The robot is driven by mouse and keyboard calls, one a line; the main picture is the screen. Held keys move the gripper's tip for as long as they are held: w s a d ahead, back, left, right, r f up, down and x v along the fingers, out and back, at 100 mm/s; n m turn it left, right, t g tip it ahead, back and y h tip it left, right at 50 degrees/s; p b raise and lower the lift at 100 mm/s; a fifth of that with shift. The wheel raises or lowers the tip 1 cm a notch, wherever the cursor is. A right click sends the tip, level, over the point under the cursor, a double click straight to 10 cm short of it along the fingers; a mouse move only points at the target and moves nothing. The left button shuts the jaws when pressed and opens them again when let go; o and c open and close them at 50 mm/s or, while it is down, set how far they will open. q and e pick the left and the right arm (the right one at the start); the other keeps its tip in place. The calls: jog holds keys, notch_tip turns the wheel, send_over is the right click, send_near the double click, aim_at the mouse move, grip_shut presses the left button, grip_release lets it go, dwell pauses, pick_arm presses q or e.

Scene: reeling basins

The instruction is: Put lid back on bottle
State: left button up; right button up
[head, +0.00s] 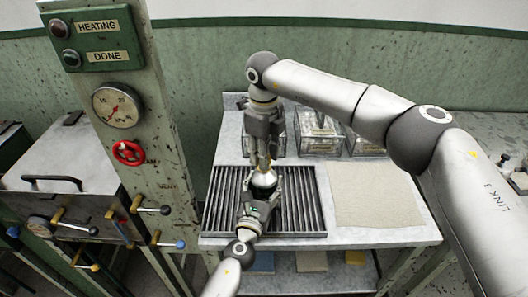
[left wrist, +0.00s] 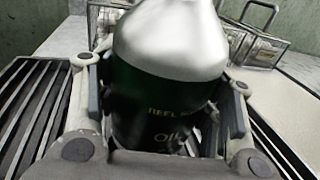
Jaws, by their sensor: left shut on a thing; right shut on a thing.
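The bottle (head: 263,182) stands upright over the slatted rack, with a pale silvery shoulder and a dark green body. In the left wrist view the bottle (left wrist: 155,100) fills the middle and bears yellow lettering; its top is cut off by the frame. My left gripper (head: 263,194) is shut around the bottle's body from the front, a finger on each side. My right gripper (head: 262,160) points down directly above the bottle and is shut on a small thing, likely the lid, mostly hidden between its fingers. Whether the lid touches the bottle's neck I cannot tell.
The slatted rack (head: 305,215) lies on the grey table. A beige cloth (head: 375,195) lies to its right. Glass-sided boxes (head: 320,135) stand along the back, close to my right gripper. A post with a gauge (head: 117,105) and red valve wheel (head: 128,153) rises at the left.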

jog(key=shift+f, duration=0.55)
